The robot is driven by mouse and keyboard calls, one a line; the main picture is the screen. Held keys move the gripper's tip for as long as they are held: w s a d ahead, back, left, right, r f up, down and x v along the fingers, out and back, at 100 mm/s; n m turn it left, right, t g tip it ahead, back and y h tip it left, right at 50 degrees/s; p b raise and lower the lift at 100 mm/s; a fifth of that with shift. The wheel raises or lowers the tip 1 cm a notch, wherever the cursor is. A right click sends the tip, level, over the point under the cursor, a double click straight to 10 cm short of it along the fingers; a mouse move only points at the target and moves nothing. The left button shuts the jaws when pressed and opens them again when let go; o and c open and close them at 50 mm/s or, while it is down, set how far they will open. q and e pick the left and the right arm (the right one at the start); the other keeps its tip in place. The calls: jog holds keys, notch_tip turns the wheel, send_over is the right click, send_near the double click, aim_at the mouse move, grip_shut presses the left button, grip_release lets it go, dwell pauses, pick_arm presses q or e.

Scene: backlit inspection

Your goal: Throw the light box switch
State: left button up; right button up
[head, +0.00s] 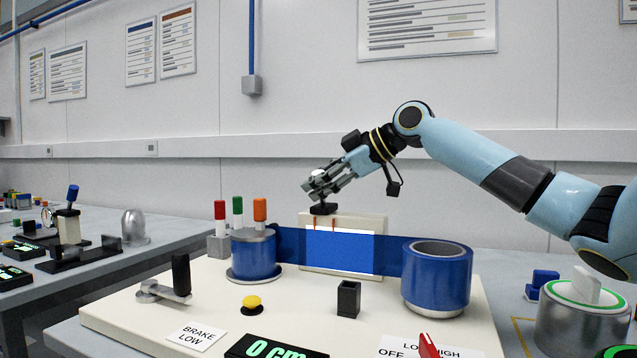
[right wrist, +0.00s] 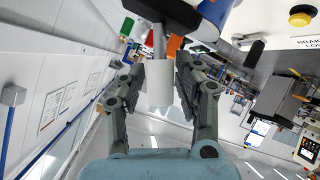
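The light box (head: 303,262) is a pale upright frame at the back of the cream bench; its panel glows behind a blue strip. A switch with a dark base (head: 322,209) sits on its top edge. In the right wrist view its pale cylindrical handle (right wrist: 160,85) stands on a grey stem between my fingers. My right gripper (head: 318,190) is over the light box, and it shows in the right wrist view (right wrist: 161,75) with a finger close against each side of the handle. It appears shut on it. The handle is largely hidden in the head view. My left gripper is out of view.
Blue rolls stand left (head: 253,258) and right (head: 437,278) of the light box. Red, green and orange posts (head: 238,212) stand close at left. A black lever (head: 181,275), yellow button (head: 251,302), black holder (head: 348,299) and red lever (head: 428,346) are in front.

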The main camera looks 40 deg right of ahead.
jog(key=shift+o, duration=1.2)
notch_tip(320, 180, up, 10)
jog(key=shift+f, duration=0.1)
